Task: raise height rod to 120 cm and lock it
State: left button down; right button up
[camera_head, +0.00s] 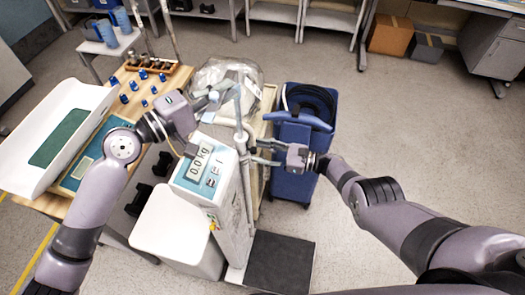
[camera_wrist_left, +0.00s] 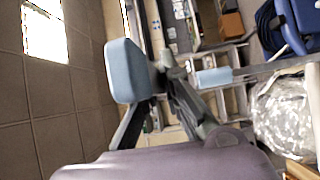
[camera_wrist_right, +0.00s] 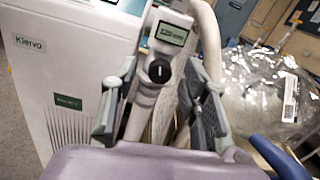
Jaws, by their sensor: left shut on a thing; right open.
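The height rod (camera_head: 237,112) stands upright on the white scale column (camera_head: 238,205), whose display (camera_head: 200,161) reads 0.0 kg. My left gripper (camera_head: 208,98) is shut on the light-blue headpiece (camera_head: 224,86) near the rod's top. In the left wrist view, a light-blue block (camera_wrist_left: 126,70) sits by the fingers; the exact contact is hidden. My right gripper (camera_head: 254,151) is open beside the rod's lower collar. In the right wrist view, its fingers (camera_wrist_right: 160,108) stand on both sides of the collar, which has a black knob (camera_wrist_right: 159,71) below a small display (camera_wrist_right: 172,33). The height reading is too small to read.
A wooden table (camera_head: 108,128) with a white baby-scale tray (camera_head: 95,97) stands left. A clear plastic bag (camera_head: 215,73) lies behind the rod. A blue bin (camera_head: 296,185) with a coiled black hose stands right. Open floor lies further right.

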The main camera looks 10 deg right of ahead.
grip_shut()
dwell(0.5)
jog(key=shift+m, duration=0.8)
jog(key=shift+a, duration=0.1)
grip_release()
jog(key=v, duration=1.2)
